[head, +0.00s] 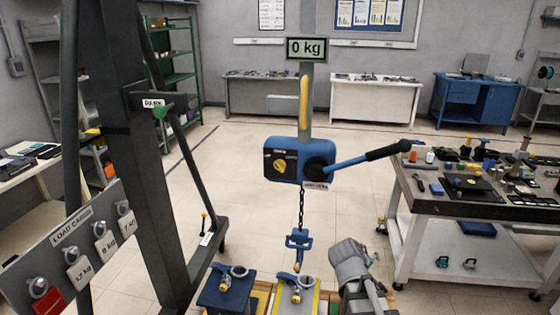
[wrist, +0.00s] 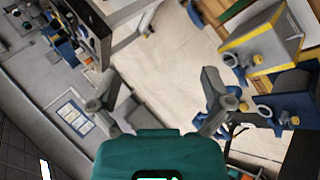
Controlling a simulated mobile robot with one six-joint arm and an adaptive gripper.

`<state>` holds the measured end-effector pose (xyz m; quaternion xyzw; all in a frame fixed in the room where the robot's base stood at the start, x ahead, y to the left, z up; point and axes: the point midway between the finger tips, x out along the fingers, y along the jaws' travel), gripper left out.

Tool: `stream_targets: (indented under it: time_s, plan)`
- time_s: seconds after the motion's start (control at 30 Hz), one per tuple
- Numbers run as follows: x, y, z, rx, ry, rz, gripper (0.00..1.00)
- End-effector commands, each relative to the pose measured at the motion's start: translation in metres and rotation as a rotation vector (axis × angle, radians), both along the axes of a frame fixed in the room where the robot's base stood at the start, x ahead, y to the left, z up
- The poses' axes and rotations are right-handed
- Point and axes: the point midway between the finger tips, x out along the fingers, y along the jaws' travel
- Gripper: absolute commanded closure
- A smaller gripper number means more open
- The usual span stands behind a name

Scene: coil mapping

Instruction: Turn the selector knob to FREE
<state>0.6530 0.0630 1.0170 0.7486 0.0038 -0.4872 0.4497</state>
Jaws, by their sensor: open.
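The selector knob (head: 282,166) is a yellow knob on a black plate on the front of the blue hoist body (head: 301,150). The plate's lettering is too small to read, so the knob's setting cannot be told. My gripper (head: 352,264) is low in the head view, below and to the right of the hoist and well apart from the knob. In the wrist view my gripper (wrist: 158,98) has its two fingers spread wide with nothing between them. The knob cannot be made out in the wrist view.
A lever with a black grip (head: 386,150) sticks out right of the hoist. A chain with a blue hook block (head: 299,241) hangs below. A dark frame post (head: 150,190) stands left, a cluttered workbench (head: 425,190) right. Blocks with rings (head: 225,290) stand below.

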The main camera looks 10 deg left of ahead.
Motion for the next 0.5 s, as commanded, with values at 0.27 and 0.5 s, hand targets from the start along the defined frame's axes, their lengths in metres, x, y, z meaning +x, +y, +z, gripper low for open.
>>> stream_targets:
  time_s: [0.27, 0.5]
  plan:
    - [0.042, 0.083, 0.081, -0.348, -0.173, 0.367, 0.0]
    - [0.055, 0.177, 0.147, -0.667, -0.318, 0.676, 0.0]
